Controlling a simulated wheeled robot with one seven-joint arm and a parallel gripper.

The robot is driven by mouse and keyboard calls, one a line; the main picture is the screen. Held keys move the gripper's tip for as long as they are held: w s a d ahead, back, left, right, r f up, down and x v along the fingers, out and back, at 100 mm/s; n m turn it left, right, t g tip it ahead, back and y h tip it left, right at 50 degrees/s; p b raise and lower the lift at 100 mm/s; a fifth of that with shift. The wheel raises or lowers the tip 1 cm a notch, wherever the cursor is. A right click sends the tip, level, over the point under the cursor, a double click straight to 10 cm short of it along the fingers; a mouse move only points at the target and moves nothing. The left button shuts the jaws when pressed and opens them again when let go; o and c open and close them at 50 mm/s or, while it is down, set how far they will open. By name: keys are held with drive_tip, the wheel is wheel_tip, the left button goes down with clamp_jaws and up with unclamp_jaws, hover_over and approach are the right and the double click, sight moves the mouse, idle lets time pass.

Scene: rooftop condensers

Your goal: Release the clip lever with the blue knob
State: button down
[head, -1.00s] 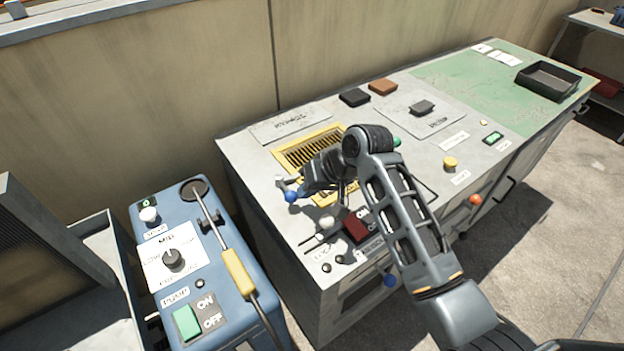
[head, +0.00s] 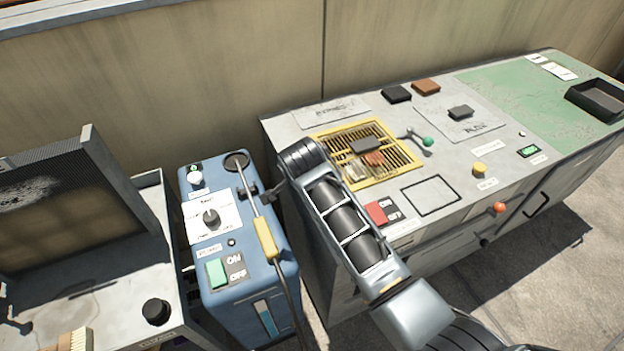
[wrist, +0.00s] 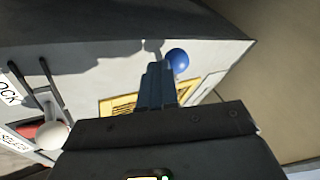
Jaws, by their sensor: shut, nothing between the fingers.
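The blue knob (wrist: 178,60) shows in the wrist view as a round ball near the far edge of the grey cabinet top. My gripper (wrist: 157,68) is shut and empty, its dark fingertips right beside the knob, on its left in the picture. I cannot tell whether they touch it. The lever under the knob is mostly hidden by the fingers. In the head view my arm covers the knob, and the fingers cannot be made out clearly.
A yellow grille (head: 408,162), a green-knobbed lever (head: 428,141) and a red switch (head: 377,212) are on the cabinet top. A white knob (wrist: 53,135) stands left in the wrist view. A blue pump unit (head: 252,309) is left of the cabinet.

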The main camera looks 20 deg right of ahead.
drive_tip(key=shift+w+a+b, duration=0.3)
drive_tip(key=shift+w+a, duration=0.25)
drive_tip(key=shift+a, duration=0.15)
drive_tip(key=shift+w+a, duration=0.1)
drive_tip(key=shift+a, duration=0.05)
drive_tip(key=shift+r, duration=0.1)
